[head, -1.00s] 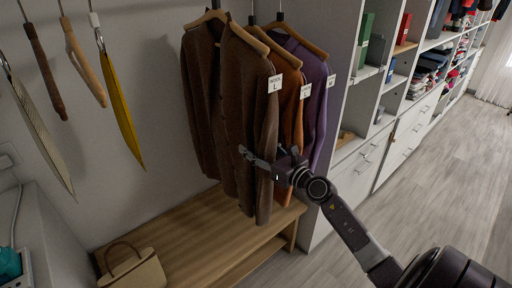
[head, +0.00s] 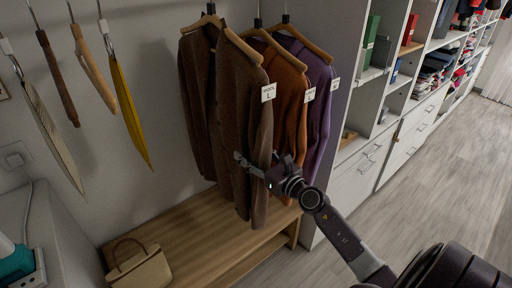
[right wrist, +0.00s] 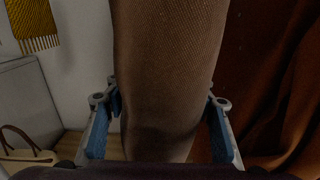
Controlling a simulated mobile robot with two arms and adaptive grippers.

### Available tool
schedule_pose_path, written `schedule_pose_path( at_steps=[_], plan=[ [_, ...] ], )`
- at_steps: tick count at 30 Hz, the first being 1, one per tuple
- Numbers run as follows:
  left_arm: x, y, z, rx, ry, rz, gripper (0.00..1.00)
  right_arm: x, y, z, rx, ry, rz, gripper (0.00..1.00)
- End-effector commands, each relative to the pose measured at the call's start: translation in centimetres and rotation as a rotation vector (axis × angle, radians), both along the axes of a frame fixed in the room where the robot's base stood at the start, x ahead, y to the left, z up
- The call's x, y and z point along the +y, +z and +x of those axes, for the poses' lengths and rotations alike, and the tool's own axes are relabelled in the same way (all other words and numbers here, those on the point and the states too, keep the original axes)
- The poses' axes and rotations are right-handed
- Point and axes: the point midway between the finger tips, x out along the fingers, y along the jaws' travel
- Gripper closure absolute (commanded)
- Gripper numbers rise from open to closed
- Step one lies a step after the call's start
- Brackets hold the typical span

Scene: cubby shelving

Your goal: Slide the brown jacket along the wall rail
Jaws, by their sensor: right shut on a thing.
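The brown jacket (head: 240,130) hangs on a wooden hanger at the left end of the row of jackets, with a white tag at its shoulder. My right gripper (head: 250,165) is at its lower sleeve. In the right wrist view the brown sleeve (right wrist: 168,70) stands between the two blue-padded fingers of the gripper (right wrist: 165,125), which are shut on it. An orange jacket (head: 291,100) and a purple jacket (head: 320,90) hang just to the right. The hanger hooks show at the top, but the rail is out of view. My left gripper is not in view.
A wooden bench (head: 190,235) stands below the jackets, with a beige handbag (head: 142,268) on it. Several hung items, including a yellow scarf (head: 130,110), hang at the left. Cubby shelving (head: 385,100) stands at the right. Wall between scarf and jackets is clear.

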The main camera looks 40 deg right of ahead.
Motion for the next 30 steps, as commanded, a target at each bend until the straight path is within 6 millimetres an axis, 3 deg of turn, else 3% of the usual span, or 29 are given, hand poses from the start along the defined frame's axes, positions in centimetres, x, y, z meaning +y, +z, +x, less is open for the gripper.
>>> schedule_pose_path(
  at_steps=[30],
  plan=[
    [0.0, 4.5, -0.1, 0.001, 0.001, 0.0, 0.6, 7.3, 0.1, -0.6, 0.003, 0.004, -0.005, 0.95]
  ],
)
